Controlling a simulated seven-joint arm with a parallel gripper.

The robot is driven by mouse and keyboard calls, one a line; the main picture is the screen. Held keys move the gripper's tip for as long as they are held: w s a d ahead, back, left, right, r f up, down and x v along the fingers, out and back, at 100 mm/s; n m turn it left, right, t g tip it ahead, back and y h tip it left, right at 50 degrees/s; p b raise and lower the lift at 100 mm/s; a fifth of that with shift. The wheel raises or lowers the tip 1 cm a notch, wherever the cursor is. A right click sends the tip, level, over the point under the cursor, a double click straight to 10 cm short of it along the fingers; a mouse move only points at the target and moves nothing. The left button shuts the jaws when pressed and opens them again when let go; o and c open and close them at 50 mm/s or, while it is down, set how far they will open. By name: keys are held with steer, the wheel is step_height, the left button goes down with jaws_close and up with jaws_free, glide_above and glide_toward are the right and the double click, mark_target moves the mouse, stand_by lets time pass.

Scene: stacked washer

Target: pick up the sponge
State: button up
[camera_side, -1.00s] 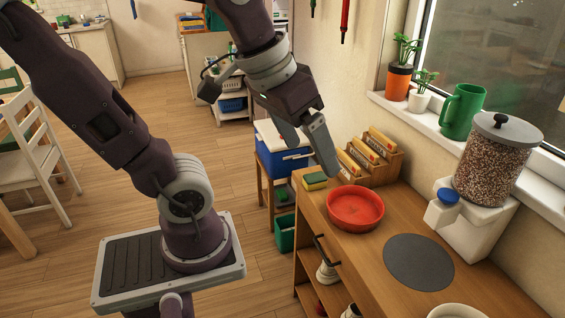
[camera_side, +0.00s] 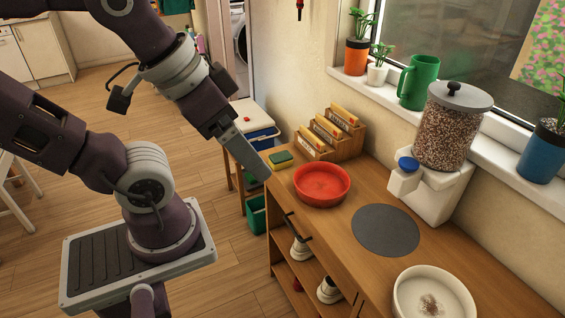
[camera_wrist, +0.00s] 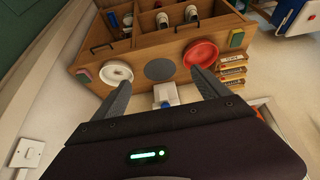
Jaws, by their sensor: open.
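The sponge (camera_side: 280,160), yellow-sided with a green top, lies on the far left end of the wooden counter (camera_side: 398,185), beside the red bowl (camera_side: 322,185). In the wrist view the sponge (camera_wrist: 237,38) shows at the upper right, past the red bowl (camera_wrist: 201,53) and outside the gap between the fingers. My gripper (camera_side: 262,177) has its fingers just left of the sponge in the side view, apparently apart from it. In the wrist view my gripper (camera_wrist: 160,78) is open and empty, with both fingers spread.
A card rack (camera_side: 332,140) stands behind the sponge. A grey round mat (camera_side: 386,230), a white bowl (camera_side: 434,293) and a grain dispenser (camera_side: 447,135) are farther right. A stool with a blue and white box (camera_side: 258,137) stands beyond the counter's left end.

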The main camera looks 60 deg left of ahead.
steer(key=shift+o, duration=0.6)
steer(key=w+a+r+n+g, duration=0.1)
steer(key=w+a+n, duration=0.3)
steer(key=w, duration=0.5)
steer(key=n+g, duration=0.5)
steer(key=n, duration=0.9)
glide_above(282, 157)
step_height(282, 157, down, 26)
steer(key=shift+r, duration=0.15)
step_height(282, 157, down, 8)
steer(key=shift+r, duration=0.1)
steer(key=c, duration=1.5)
step_height(282, 157, up, 10)
steer(key=shift+r, duration=0.1)
steer(key=shift+c, duration=0.3)
